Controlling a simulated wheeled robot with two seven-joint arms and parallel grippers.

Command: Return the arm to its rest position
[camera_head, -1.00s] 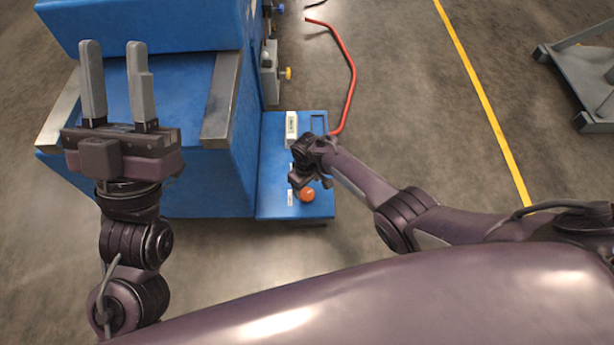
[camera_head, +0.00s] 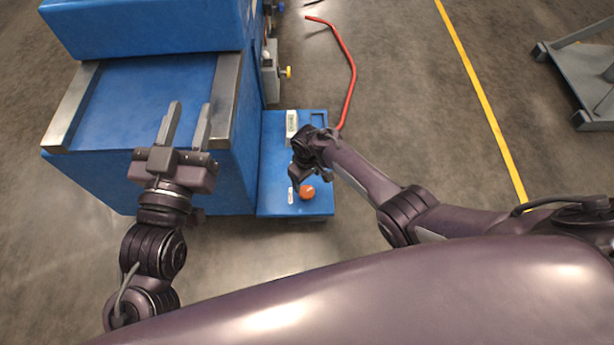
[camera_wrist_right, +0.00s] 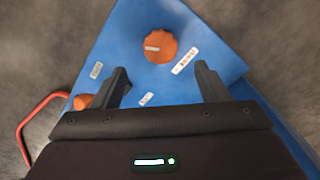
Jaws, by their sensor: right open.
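My left gripper (camera_head: 187,124) is in front of the blue machine at the left of the head view. Its two grey fingers point away from me and stand apart, with nothing between them. My right gripper (camera_head: 296,184) is over the small blue control panel (camera_head: 270,203), beside the orange knob (camera_head: 307,192). In the right wrist view its fingers (camera_wrist_right: 160,85) are spread and empty. The orange knob (camera_wrist_right: 158,46) lies beyond the fingertips there, apart from them. A second orange part (camera_wrist_right: 83,101) shows at the left, partly behind the left finger.
The blue machine (camera_head: 160,90) with grey metal edge strips (camera_head: 222,100) stands close to my left arm. A red hose (camera_head: 350,80) lies on the floor behind the panel. A yellow floor line (camera_head: 480,90) and a grey stand (camera_head: 580,85) are at the right.

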